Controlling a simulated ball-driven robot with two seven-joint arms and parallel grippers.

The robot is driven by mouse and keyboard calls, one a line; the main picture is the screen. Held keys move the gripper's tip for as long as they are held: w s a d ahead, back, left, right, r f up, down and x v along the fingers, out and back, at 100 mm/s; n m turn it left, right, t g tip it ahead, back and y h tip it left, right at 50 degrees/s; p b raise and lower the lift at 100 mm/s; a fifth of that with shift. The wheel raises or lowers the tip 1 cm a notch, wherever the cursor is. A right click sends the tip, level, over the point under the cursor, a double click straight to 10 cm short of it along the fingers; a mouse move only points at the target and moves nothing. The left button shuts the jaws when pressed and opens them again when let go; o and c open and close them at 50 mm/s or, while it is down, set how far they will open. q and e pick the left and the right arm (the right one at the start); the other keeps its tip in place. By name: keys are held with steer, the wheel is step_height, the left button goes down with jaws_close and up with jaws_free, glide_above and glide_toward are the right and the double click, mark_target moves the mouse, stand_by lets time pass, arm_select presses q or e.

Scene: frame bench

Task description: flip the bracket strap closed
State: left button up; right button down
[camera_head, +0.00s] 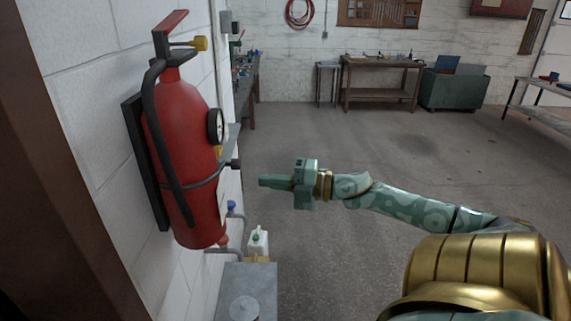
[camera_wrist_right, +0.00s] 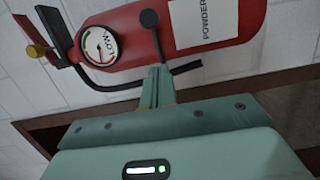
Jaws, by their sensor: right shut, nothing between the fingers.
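A red fire extinguisher (camera_head: 183,150) stands upright against a black backing bracket (camera_head: 133,115) on the white wall at left. The dark bracket strap (camera_head: 205,181) crosses the extinguisher's lower body; its knobbed end (camera_head: 236,164) sticks out on the right. In the right wrist view the extinguisher (camera_wrist_right: 130,65) lies sideways, and a black knobbed bar (camera_wrist_right: 152,35) crosses it just beyond the fingers. My right gripper (camera_head: 262,181) is shut and empty, pointing left at the strap end with a small gap in the head view. It also shows in the right wrist view (camera_wrist_right: 160,70). My left gripper is out of view.
A grey cabinet (camera_head: 247,285) and a white bottle (camera_head: 258,242) stand below the extinguisher. A brown post (camera_head: 50,190) fills the left edge. Open floor (camera_head: 350,140) lies to the right, with workbenches (camera_head: 380,75) at the back.

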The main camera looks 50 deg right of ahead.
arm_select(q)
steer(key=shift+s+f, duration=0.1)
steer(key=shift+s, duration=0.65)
arm_select(e)
steer(key=v, duration=0.3)
steer(key=shift+s+d+r, duration=0.15)
steer(key=shift+s+d, duration=0.1)
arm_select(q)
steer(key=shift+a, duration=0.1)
arm_select(e)
steer(key=shift+s, duration=0.1)
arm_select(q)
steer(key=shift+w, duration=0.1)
